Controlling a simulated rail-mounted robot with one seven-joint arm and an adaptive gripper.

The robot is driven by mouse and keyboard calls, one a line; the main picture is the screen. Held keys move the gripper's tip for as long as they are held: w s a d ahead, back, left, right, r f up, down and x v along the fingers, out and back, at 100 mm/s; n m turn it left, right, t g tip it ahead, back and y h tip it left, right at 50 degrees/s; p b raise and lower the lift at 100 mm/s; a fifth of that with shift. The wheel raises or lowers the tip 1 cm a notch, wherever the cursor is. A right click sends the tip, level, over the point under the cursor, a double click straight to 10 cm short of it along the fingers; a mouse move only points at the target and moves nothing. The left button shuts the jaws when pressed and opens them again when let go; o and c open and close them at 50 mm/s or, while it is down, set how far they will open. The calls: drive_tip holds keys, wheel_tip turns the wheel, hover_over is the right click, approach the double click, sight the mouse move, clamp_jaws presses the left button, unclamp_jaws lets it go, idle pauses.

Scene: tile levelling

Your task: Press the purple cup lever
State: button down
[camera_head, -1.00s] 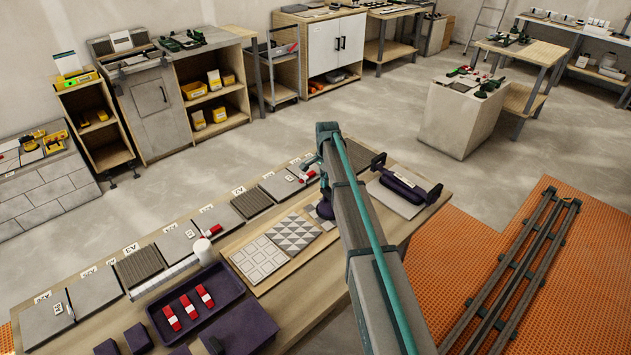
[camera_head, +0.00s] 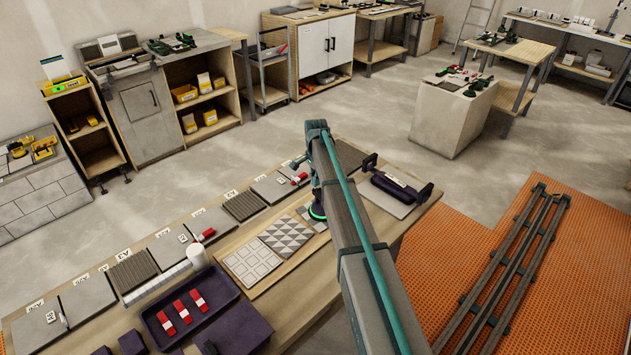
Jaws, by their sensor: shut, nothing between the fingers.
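The purple suction cup (camera_head: 318,212) stands at the right end of the wooden board on the long bench, right beside the triangle-patterned tile (camera_head: 286,237). A green ring glows on it. My arm link covers its right side, and its lever cannot be made out. My gripper (camera_head: 317,193) is shut and empty, mostly hidden behind my arm, just above the cup. Whether it touches the lever cannot be told.
A white-patterned tile (camera_head: 251,262) lies on the same board. A purple tray (camera_head: 222,288) with red pieces and a white cylinder (camera_head: 197,256) are to the left. A dark purple roller-like tool (camera_head: 396,189) lies to the right. Grey tiles line the bench's back edge.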

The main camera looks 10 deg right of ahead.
drive_tip(key=shift+r, duration=0.1)
wheel_tip(320, 180, up, 14)
drive_tip(key=w+b, duration=0.1)
drive_tip(key=b, duration=0.1)
drive_tip(key=shift+w+a, duration=0.15)
drive_tip(key=shift+a, duration=0.2)
